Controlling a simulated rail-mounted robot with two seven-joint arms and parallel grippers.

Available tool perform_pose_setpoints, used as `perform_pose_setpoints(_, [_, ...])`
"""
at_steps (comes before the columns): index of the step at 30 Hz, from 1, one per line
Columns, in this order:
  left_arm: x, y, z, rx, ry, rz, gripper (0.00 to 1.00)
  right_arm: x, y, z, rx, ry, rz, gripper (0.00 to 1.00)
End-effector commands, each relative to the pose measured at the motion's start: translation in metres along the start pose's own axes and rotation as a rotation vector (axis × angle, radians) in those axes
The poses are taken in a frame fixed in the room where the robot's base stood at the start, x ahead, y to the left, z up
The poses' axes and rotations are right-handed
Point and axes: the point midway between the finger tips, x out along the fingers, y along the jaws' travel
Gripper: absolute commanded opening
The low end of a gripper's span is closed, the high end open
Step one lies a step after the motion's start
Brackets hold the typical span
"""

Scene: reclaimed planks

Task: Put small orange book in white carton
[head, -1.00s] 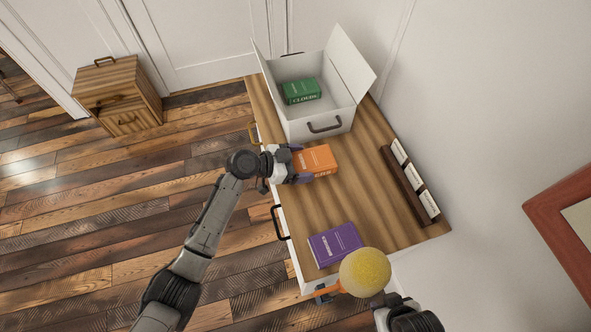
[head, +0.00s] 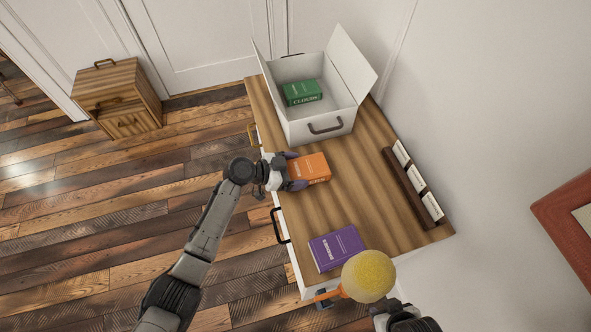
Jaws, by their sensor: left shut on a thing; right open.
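The small orange book (head: 311,168) is on or just above the wooden top of the cabinet, in front of the white carton. My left gripper (head: 291,171) is shut on its left end. The white carton (head: 317,128) stands open at the back of the top, flaps up, with a dark handle on its front. A green book (head: 302,92) lies inside it.
A purple book (head: 336,248) lies near the front of the cabinet top (head: 350,205). A dark rack with white cards (head: 415,185) stands along the right edge by the wall. A small wooden cabinet (head: 118,98) stands on the floor at left.

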Motion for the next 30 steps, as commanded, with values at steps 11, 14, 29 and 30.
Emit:
perform_pose_setpoints(11, [0.001,0.000,0.002,0.000,0.000,0.000,1.00,0.003,0.002,0.002,-0.008,-0.001,0.007,0.43])
perform_pose_setpoints(14, [0.001,0.000,0.002,0.000,0.000,0.000,1.00,0.003,0.002,0.002,-0.008,-0.001,0.006,0.43])
perform_pose_setpoints(29, [-0.058,-0.005,0.003,0.001,-0.002,-0.003,1.00,-0.013,0.001,-0.004,-0.002,0.001,0.002,0.43])
perform_pose_setpoints(30, [-0.066,-0.004,0.003,0.001,-0.002,-0.002,1.00,-0.014,0.001,-0.004,-0.001,0.001,0.001,0.43])
